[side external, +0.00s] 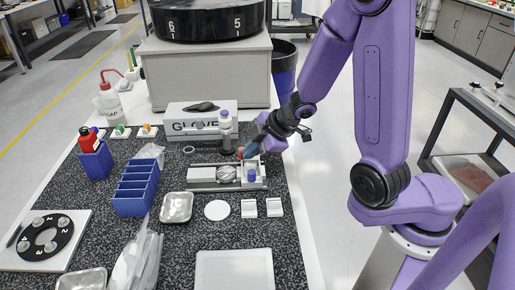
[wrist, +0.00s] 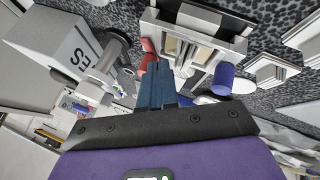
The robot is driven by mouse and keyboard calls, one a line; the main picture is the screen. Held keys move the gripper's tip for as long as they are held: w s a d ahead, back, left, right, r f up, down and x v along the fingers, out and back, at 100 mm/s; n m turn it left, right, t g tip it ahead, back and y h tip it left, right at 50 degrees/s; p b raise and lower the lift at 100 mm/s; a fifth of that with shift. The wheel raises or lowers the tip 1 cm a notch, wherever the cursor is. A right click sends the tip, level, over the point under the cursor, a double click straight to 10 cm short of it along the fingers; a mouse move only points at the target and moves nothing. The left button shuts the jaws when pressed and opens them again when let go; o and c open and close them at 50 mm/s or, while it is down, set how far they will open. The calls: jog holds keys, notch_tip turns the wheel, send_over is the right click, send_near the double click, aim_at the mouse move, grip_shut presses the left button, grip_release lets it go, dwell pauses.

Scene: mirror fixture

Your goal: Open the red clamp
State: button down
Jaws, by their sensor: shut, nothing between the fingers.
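The mirror fixture (side external: 202,184) is a pale metal frame on the speckled table, with a round mirror-like part (side external: 228,173) in it. The red clamp (wrist: 147,46) shows in the wrist view beside the fixture's edge, partly hidden by my fingers. In the side view a small red piece (side external: 240,152) shows at the fixture's back. My gripper (wrist: 158,70) has dark blue fingers, shut and empty, with the tips close to the red clamp. I cannot tell if they touch it. A blue cylinder (wrist: 223,77) stands on the fixture beside the fingers.
A blue bin (side external: 135,190), metal dish (side external: 176,207) and white disc (side external: 217,210) lie nearby. The table's right edge is close to the fixture.

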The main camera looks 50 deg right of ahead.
jog(key=shift+w+a+m+h, duration=0.2)
jog(key=shift+m+h, duration=0.5)
jog(key=shift+m, duration=0.5)
jog(key=shift+d, duration=0.2)
jog(key=shift+s+d, duration=0.15)
jog(key=shift+d, duration=0.45)
jog(key=shift+s+r, duration=0.1)
jog(key=shift+r, duration=0.05)
jog(key=a+v, duration=0.1)
jog(key=v, duration=1)
jog(key=shift+s+d+r, duration=0.15)
jog(key=shift+s+d, duration=0.2)
jog(key=shift+d, duration=0.15)
jog(key=shift+w, duration=0.1)
